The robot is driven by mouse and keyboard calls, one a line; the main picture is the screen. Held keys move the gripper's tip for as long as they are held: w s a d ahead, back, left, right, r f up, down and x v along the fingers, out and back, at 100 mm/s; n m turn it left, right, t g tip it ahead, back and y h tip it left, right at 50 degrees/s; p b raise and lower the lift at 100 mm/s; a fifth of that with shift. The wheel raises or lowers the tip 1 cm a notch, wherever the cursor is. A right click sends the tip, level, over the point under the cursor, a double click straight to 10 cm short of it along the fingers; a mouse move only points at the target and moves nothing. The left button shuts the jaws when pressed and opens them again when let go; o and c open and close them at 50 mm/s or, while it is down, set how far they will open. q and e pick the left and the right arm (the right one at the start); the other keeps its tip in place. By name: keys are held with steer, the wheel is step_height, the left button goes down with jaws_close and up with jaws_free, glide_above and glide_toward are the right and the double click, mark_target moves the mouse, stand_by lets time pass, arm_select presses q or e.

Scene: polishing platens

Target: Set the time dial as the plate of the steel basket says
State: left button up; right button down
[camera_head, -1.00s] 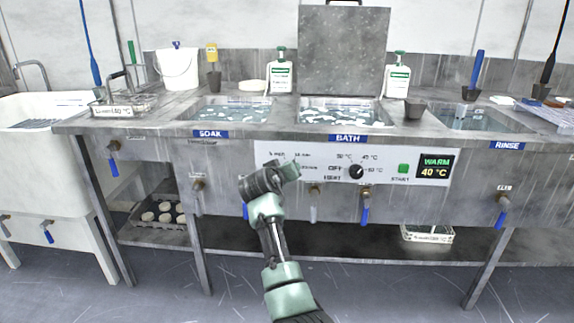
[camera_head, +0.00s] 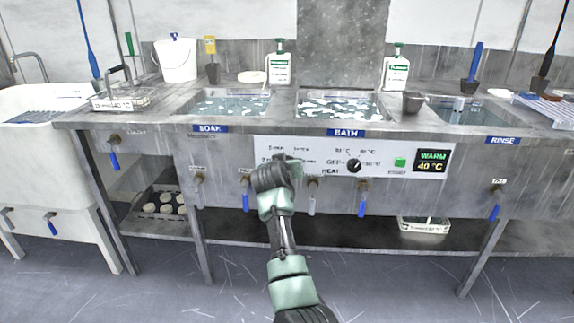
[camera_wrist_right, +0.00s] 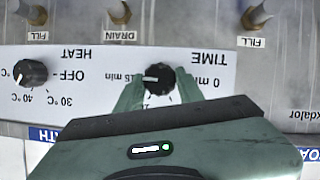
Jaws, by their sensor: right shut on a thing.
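The black time dial (camera_wrist_right: 158,78) shows upside down in the right wrist view, between the green fingertips of my right gripper (camera_wrist_right: 159,91), which is shut on it. Its white mark points to picture left, toward the 15 min print. In the head view my right gripper (camera_head: 284,170) hides the dial. One steel basket (camera_head: 122,98) stands on the counter at the left; its white plate shows 40 °C, but its minutes are too small to read surely. Another basket with a plate (camera_head: 425,227) is on the lower shelf. My left gripper is not in view.
The heat dial (camera_head: 353,165) is right of my gripper on the white panel (camera_head: 320,147). Further right are a green start button (camera_head: 400,162) and a display (camera_head: 432,161) reading WARM 40 °C. Taps with blue levers (camera_head: 362,196) hang just below the panel.

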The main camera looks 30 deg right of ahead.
steer(key=shift+f, duration=0.1)
steer(key=c, duration=0.9)
jaws_free()
arm_select(q)
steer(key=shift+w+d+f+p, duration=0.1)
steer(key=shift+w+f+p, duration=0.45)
steer(key=shift+p, duration=0.35)
arm_select(e)
steer(key=v, duration=0.8)
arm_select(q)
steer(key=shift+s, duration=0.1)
